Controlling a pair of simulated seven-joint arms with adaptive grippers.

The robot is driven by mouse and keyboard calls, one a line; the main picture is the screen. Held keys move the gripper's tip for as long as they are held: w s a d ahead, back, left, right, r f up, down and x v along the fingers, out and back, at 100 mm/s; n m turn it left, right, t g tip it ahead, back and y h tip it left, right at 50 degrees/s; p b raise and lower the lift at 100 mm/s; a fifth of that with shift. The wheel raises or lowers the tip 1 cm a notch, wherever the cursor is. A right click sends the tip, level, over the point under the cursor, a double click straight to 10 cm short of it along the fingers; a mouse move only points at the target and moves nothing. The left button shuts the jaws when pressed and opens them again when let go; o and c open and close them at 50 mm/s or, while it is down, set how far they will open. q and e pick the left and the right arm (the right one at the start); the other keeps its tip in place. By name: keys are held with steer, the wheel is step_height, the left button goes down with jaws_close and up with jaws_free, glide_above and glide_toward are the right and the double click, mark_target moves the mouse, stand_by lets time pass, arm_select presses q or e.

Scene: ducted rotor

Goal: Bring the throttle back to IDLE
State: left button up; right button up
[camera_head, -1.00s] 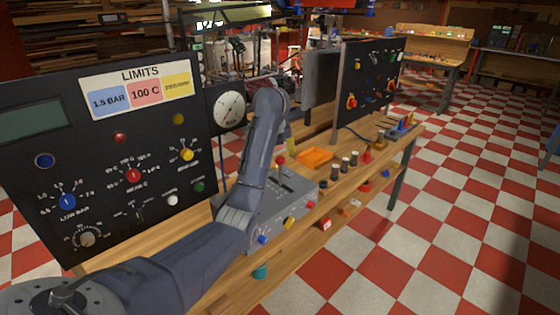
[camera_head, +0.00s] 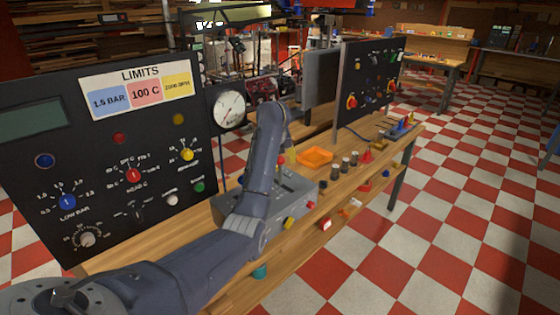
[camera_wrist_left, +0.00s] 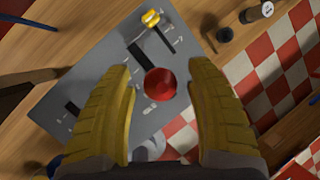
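A grey control box (camera_head: 296,186) sits on the workbench, partly hidden behind my left arm in the head view. In the left wrist view the box top (camera_wrist_left: 105,75) shows dark slots, a red round knob (camera_wrist_left: 160,84) and a yellow lever (camera_wrist_left: 150,18). The red knob appears to be the throttle's; the small labels are unreadable, so I cannot tell its setting. My left gripper (camera_wrist_left: 161,72) is open, its yellow fingers on either side of the red knob with a gap on each side. In the head view its fingers are mostly hidden by my arm. My right gripper is not in view.
A black panel with dials (camera_head: 120,160) stands at the left, and a round gauge (camera_head: 229,108) is behind my arm. An orange tray (camera_head: 316,157) and several dark cylinders (camera_head: 344,163) are right of the box. The checkered floor at the right is clear.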

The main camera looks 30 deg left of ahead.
arm_select(q)
jaws_close()
steer(key=shift+d, duration=0.1)
stand_by(0.3)
